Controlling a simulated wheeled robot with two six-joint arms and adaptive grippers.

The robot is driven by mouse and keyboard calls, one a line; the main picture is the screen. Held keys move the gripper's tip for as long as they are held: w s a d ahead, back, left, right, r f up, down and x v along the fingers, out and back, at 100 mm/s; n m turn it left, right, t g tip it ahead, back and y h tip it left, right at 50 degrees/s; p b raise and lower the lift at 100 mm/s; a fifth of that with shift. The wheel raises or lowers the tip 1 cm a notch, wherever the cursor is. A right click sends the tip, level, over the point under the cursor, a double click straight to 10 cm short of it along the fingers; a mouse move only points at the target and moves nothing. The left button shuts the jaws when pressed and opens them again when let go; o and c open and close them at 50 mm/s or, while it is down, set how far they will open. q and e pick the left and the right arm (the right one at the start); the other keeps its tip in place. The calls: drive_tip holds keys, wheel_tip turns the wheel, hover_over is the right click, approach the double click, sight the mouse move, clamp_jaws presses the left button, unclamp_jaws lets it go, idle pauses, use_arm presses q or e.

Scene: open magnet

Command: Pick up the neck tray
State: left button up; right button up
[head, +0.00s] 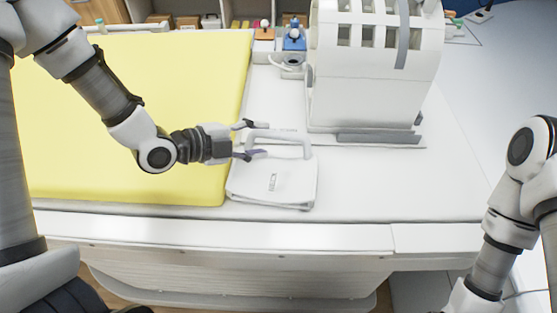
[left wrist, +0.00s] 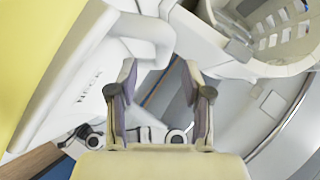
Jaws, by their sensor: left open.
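The neck tray (head: 272,184) is a white, flat piece with a raised loop handle (head: 285,136) along its far side. It lies on the white table bed beside the yellow mat's right edge. My left gripper (head: 252,139) is open and empty at the handle's left end. In the left wrist view, the tray (left wrist: 72,85) fills the left side, and its handle (left wrist: 128,38) is near the left fingertip of the gripper (left wrist: 159,85). I cannot tell whether the handle is between the fingers. My right arm shows at the lower right, but its gripper is out of view.
A yellow mat (head: 140,75) covers the left of the bed. A large white slotted head coil (head: 375,70) stands just behind and right of the tray. Blue (head: 294,41) and orange (head: 264,33) small items sit at the back. The bed right of the tray is clear.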

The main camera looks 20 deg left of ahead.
sight(276, 136)
use_arm(q)
drive_tip(key=shift+w+d+f, duration=0.1)
drive_tip(key=shift+w+d, duration=0.15)
drive_tip(key=shift+d, duration=0.35)
drive_tip(key=p+x, duration=0.1)
drive_tip(key=x, duration=0.4)
drive_tip(key=shift+w, duration=0.15)
drive_tip(key=shift+a, duration=0.15)
drive_tip(key=c, duration=0.3)
clamp_jaws()
